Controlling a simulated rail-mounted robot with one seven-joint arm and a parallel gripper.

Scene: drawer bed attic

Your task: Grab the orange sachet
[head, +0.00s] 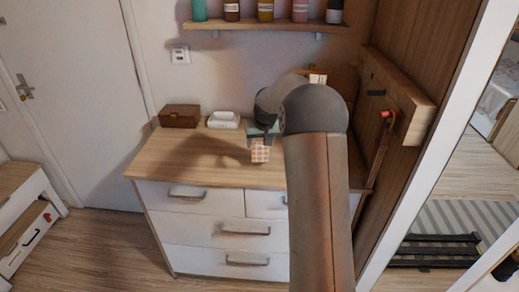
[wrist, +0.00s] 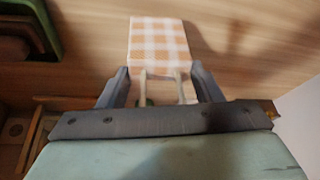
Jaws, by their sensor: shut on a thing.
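The orange sachet (wrist: 159,45) has an orange and white checked pattern. In the wrist view it sticks out beyond my gripper (wrist: 163,76), whose two fingers are shut on its near end. In the head view the orange sachet (head: 260,153) hangs just below my gripper (head: 262,140), over the wooden dresser top (head: 190,160). I cannot tell for sure whether its lower end touches the dresser top. My arm hides part of the dresser's right side.
A brown box (head: 179,116) and a white folded stack (head: 223,120) sit at the back of the dresser. Several bottles stand on a wall shelf (head: 250,25) above. A wooden panel with a rail (head: 400,95) rises close on the right. The dresser's front left top is clear.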

